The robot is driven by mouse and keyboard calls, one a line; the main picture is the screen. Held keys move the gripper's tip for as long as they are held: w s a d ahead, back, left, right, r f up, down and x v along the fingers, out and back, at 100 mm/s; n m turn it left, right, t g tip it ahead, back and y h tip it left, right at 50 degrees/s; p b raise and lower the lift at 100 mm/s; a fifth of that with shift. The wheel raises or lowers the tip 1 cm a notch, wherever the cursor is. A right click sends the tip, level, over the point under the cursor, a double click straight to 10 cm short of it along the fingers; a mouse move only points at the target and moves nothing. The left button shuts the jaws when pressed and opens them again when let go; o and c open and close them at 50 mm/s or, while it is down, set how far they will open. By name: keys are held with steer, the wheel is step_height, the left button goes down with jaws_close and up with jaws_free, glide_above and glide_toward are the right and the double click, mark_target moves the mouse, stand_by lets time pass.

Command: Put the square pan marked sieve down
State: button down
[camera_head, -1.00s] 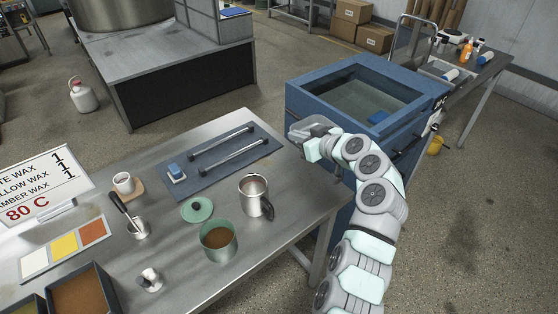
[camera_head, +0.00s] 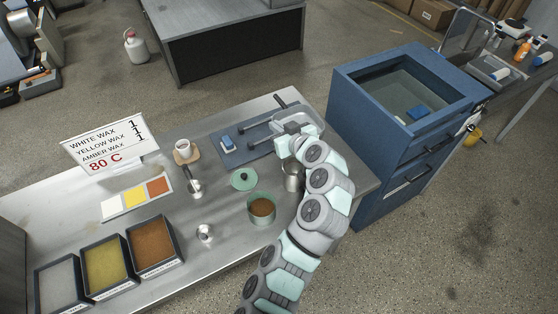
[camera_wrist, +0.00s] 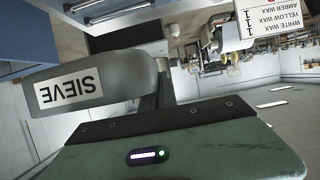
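The square pan marked sieve (camera_head: 317,122) is a light grey, shallow pan at the far right of the steel table in the head view. My gripper (camera_head: 292,131) is at its near left side and appears shut on it; the fingertips are hidden. In the wrist view the pan's grey side (camera_wrist: 122,78) carries an upside-down SIEVE label (camera_wrist: 70,90), close to my gripper.
A metal jug (camera_head: 292,178) stands partly behind my arm. A green pot of brown contents (camera_head: 261,220), a green lid (camera_head: 243,180) and a blue block (camera_head: 228,142) are nearby. A blue water vat (camera_head: 350,97) stands right of the table (camera_head: 205,266).

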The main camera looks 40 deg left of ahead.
step_height(320, 180, down, 17)
steer(key=p, duration=0.1)
stand_by(0.3)
steer(key=shift+f+b, duration=0.55)
steer(key=shift+b, duration=0.15)
steer(key=c, duration=1.7)
jaws_free()
steer(key=shift+r, duration=0.1)
steer(key=v, duration=1.2)
steer(key=shift+r, duration=0.5)
